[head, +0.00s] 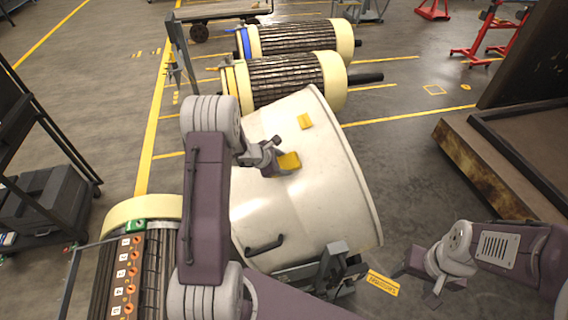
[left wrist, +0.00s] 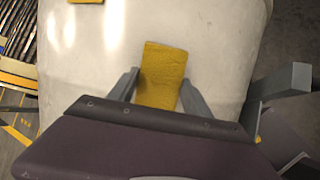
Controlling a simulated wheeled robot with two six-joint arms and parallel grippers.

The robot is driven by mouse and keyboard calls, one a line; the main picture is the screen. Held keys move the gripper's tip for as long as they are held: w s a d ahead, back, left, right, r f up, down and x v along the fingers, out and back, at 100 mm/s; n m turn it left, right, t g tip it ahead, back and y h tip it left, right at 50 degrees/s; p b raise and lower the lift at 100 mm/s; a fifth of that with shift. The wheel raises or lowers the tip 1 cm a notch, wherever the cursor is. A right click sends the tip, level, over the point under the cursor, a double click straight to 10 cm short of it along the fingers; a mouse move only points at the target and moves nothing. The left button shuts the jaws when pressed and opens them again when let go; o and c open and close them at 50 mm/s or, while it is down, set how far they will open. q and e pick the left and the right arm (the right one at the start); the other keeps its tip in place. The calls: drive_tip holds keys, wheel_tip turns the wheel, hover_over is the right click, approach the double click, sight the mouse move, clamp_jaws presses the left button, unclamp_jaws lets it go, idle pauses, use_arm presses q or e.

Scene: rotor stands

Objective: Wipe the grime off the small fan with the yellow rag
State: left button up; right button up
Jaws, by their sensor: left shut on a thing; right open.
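My left gripper (head: 277,160) is shut on the yellow rag (head: 289,161), over the large white rounded casing (head: 322,200). In the left wrist view the rag (left wrist: 162,75) hangs out between the two grey fingers (left wrist: 158,92), against the white surface; whether it touches is unclear. I cannot make out a small fan or any grime in either view; part of the casing is hidden by my left arm. My right gripper (head: 418,286) is open and empty, low at the right, apart from the casing.
A yellow patch (head: 305,121) is on the casing above the rag. Dark rotors with cream ends (head: 292,40) lie behind. A numbered panel (head: 126,275) is at lower left, a dark cart (head: 45,200) at far left. A brown-edged platform (head: 490,170) is at right.

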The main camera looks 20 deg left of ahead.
use_arm(q)
drive_tip(key=shift+s+r+p, duration=0.25)
drive_tip(key=shift+s+r, duration=0.2)
drive_tip(key=shift+r, duration=0.35)
drive_tip(key=shift+s+r+p, duration=0.2)
drive_tip(key=shift+s+r, duration=0.25)
drive_tip(key=shift+r, duration=0.3)
drive_tip(key=shift+s+r+p, duration=0.25)
drive_tip(key=shift+s+r, duration=0.2)
drive_tip(key=shift+r, duration=0.35)
drive_tip(key=r, duration=0.1)
drive_tip(key=s+r+p, duration=0.1)
drive_tip(key=shift+s+a+r, duration=0.1)
drive_tip(key=shift+s+r, duration=0.15)
drive_tip(key=shift+r, duration=0.05)
drive_tip(key=shift+f, duration=0.1)
